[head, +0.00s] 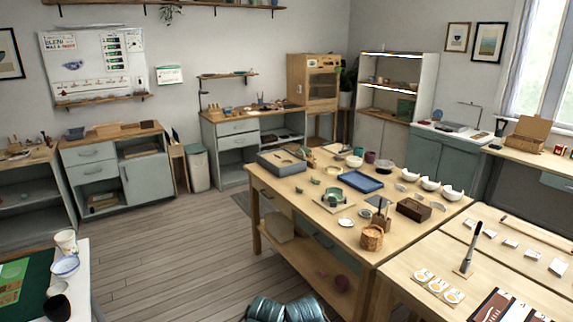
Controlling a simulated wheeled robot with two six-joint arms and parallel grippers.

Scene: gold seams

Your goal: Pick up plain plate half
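I cannot pick out a plain plate half with certainty; the pieces are too small in the head view. On the big wooden table (290,193) several small pale pieces lie flat, among them a round white one (346,222) and a grey one (437,206). White bowls with notched rims stand near the right edge, one of them here (430,183).
A blue tray (361,181), a grey box (282,162), a dark wooden box (413,209) and a wicker basket (372,238) stand on the big table. A table with a green mat (36,275) is at lower left. The wooden floor (175,235) between is clear.

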